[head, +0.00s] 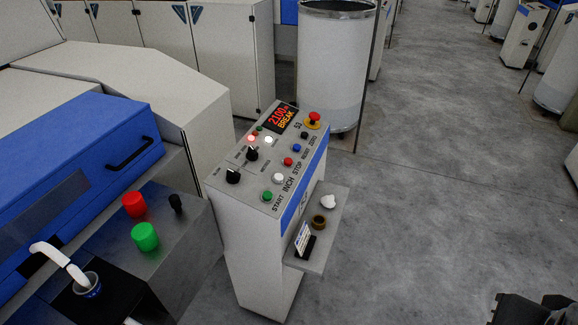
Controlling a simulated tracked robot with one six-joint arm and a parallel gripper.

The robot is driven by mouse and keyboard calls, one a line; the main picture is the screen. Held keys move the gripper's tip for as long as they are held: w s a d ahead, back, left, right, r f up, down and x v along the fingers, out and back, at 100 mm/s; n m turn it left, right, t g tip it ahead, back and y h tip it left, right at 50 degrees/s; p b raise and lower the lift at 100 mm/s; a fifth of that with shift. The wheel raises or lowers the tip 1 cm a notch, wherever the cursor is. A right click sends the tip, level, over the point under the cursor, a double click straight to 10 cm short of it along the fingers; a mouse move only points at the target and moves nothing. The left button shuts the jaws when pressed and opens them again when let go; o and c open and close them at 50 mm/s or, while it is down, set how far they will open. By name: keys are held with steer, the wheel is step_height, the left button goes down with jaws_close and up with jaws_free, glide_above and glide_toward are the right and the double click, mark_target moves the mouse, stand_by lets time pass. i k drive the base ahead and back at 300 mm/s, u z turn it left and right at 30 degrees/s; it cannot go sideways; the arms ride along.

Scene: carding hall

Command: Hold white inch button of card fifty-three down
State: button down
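The control panel (252,182) of the card stands in the middle of the head view, with a sloped top. The number on it looks like 53. The white inch button (278,178) sits beside the word INCH, between the green start button (267,196) and the red stop button (288,161). Nothing covers or touches it. A dark part that looks like my gripper (528,309) shows at the bottom right corner, cut off by the picture edge. It is well to the right of the panel, and its opening cannot be made out.
A red mushroom button (314,118), black knobs and a lit display (282,118) reading BREAK share the panel. A small shelf (332,203) with small items juts out on its right. A tall can (335,70) stands behind. The grey floor (440,190) to the right is clear.

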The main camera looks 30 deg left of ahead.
mark_target(278, 178)
steer(key=i, duration=2.6)
steer(key=u, duration=2.75)
